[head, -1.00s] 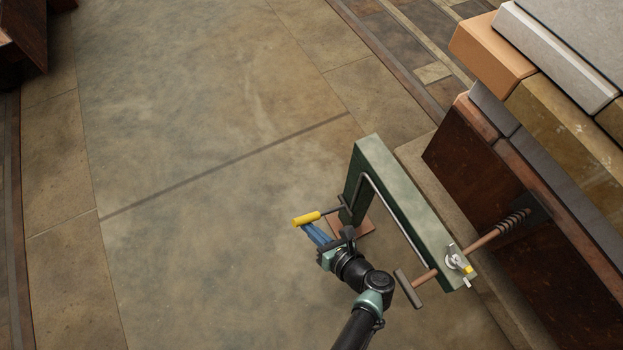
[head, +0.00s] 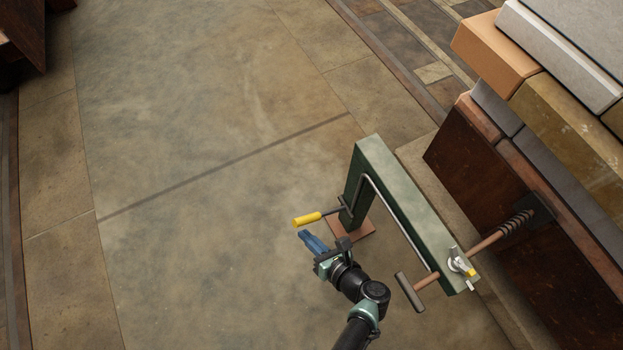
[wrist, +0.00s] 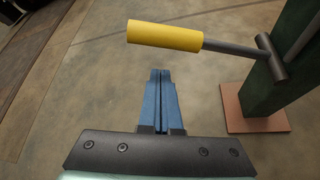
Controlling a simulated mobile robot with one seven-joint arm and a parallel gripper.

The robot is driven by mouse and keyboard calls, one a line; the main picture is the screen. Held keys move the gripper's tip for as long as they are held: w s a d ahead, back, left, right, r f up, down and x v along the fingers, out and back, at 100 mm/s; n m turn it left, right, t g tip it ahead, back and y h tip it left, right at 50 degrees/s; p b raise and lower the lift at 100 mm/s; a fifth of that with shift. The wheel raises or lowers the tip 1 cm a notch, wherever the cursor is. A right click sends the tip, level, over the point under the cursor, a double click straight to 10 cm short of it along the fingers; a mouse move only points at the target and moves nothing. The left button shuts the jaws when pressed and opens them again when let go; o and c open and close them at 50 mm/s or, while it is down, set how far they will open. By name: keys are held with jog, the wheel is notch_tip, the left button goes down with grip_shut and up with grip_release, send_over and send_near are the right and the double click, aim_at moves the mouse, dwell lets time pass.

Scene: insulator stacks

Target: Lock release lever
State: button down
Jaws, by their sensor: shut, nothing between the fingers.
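The release lever (head: 308,219) has a yellow grip on a dark rod and sticks out to the left from the green frame (head: 385,185). In the wrist view the yellow grip (wrist: 165,36) lies across the upper middle, its rod running right to a dark pivot bar beside the green post (wrist: 291,62). My gripper (head: 305,236) has blue fingers, shut and empty. It is just below the yellow grip in the head view. In the wrist view the blue fingertips (wrist: 160,72) point up toward the grip, with a gap between them.
A T-handled copper rod (head: 425,280) with a spring passes through the frame's near end toward the stacked blocks (head: 560,60) at right. A small latch with a yellow part (head: 470,270) sits there. The post stands on a reddish base plate (wrist: 255,110). Floor at left is clear.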

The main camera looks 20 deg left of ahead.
jog(key=p+v, duration=0.6)
jog(key=v, duration=0.3)
jog(key=shift+s+d+f, duration=0.15)
jog(key=shift+s+d, duration=0.1)
jog(key=shift+d, duration=0.2)
